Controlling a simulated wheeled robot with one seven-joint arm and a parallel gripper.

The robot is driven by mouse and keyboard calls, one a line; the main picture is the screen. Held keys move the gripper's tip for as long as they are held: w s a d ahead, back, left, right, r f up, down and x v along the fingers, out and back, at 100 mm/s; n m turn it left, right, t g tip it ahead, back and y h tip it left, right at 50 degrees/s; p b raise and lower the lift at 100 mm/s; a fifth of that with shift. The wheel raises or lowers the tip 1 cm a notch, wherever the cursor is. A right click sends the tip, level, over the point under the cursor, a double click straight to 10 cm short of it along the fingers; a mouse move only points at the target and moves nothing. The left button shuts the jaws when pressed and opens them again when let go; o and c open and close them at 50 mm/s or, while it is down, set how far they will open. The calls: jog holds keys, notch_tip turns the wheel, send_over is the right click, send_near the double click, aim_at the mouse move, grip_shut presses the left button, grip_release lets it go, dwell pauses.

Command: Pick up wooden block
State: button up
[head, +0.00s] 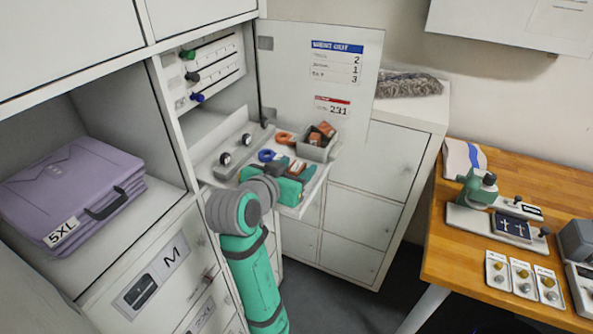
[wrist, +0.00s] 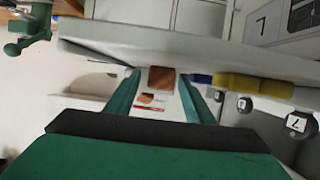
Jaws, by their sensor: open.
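A small brown wooden block (head: 297,167) shows at my gripper, over the pull-out shelf (head: 313,187) of the open locker. In the wrist view the brown block (wrist: 162,78) sits between the far ends of the two green fingers, with a gap visible beside it. My gripper (head: 288,180) is open and low over the shelf; its fingers (wrist: 160,92) are spread around the block's sides. Contact with the block cannot be made out. The gripper hides part of the block in the head view.
A grey bin (head: 318,150) with brown pieces stands at the shelf's far right. An orange ring (head: 285,138) and a blue ring (head: 267,155) lie close by. The open locker door (head: 300,75) stands behind. A wooden table (head: 470,262) with tools is at right.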

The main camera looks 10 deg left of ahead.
jog(key=shift+w+f, duration=0.1)
jog(key=shift+w, duration=0.1)
jog(key=c, duration=1.1)
